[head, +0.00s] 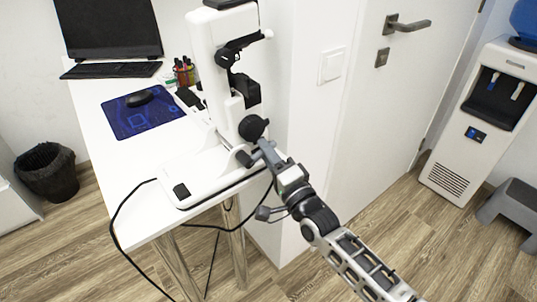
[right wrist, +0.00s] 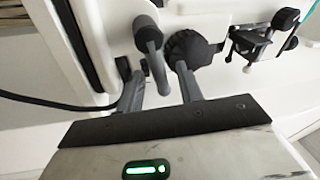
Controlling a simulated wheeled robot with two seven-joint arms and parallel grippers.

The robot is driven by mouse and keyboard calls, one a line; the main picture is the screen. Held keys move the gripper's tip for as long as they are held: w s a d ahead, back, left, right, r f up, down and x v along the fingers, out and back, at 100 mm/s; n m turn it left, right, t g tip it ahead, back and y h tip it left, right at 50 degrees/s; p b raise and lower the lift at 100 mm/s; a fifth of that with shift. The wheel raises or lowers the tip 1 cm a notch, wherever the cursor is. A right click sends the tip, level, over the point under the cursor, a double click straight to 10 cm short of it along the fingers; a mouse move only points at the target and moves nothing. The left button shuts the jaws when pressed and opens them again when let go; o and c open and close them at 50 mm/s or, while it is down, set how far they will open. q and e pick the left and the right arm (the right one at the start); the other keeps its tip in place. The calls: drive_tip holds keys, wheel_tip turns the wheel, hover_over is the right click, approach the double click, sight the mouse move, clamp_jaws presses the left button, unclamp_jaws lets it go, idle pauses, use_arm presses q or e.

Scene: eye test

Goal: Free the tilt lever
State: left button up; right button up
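The white eye-test device (head: 212,60) stands on the white desk. A round black knob (head: 253,127) sits low on its side and also shows in the right wrist view (right wrist: 190,50). Beside the knob in the wrist view is a grey lever with a rounded end (right wrist: 148,38), which looks like the tilt lever. My right gripper (head: 258,152) is at the device's side, just below the knob. In the wrist view its two fingers (right wrist: 159,88) are apart, with the lever's end between them and gaps showing. I cannot tell whether either finger touches lever or knob. My left gripper is not in view.
The white desk (head: 128,172) also holds a monitor (head: 108,28), keyboard (head: 112,70), blue mat (head: 143,112) with a mouse and a pen holder (head: 184,72). A black cable (head: 122,213) hangs over the front edge. A white wall stands close behind the device.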

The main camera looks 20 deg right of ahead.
sight(247, 137)
clamp_jaws()
